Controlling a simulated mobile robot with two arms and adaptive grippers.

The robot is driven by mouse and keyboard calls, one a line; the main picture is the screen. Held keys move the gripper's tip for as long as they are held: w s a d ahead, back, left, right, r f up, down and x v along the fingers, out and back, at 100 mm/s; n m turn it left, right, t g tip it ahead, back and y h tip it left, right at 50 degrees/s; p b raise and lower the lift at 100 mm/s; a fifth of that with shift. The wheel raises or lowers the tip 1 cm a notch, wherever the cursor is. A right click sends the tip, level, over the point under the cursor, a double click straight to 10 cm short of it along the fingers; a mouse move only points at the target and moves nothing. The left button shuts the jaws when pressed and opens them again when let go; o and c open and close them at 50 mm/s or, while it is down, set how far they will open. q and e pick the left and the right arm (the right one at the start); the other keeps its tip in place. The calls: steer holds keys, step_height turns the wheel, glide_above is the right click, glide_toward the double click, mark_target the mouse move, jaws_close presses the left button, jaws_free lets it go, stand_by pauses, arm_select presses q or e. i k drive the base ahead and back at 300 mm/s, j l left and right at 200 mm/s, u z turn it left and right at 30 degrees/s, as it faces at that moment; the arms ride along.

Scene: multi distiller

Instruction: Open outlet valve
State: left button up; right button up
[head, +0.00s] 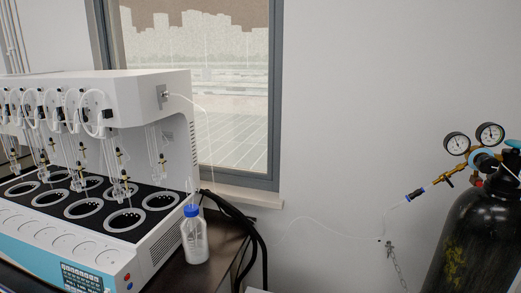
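A black gas cylinder (472,245) stands at the right edge, its top partly cut off by the frame. A brass regulator (459,175) with two round dials (457,143) is fitted at its top. A light blue round part (484,160) sits by the regulator, and another blue part (513,143) is at the frame edge. Which of these is the outlet valve, and whether it is open, I cannot tell. Neither of my grippers is in view.
A thin tube (325,221) and a chain (396,265) hang before the wall. The space between bench and cylinder looks mostly free.

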mark_target(446, 178)
steer(key=z, duration=1.3)
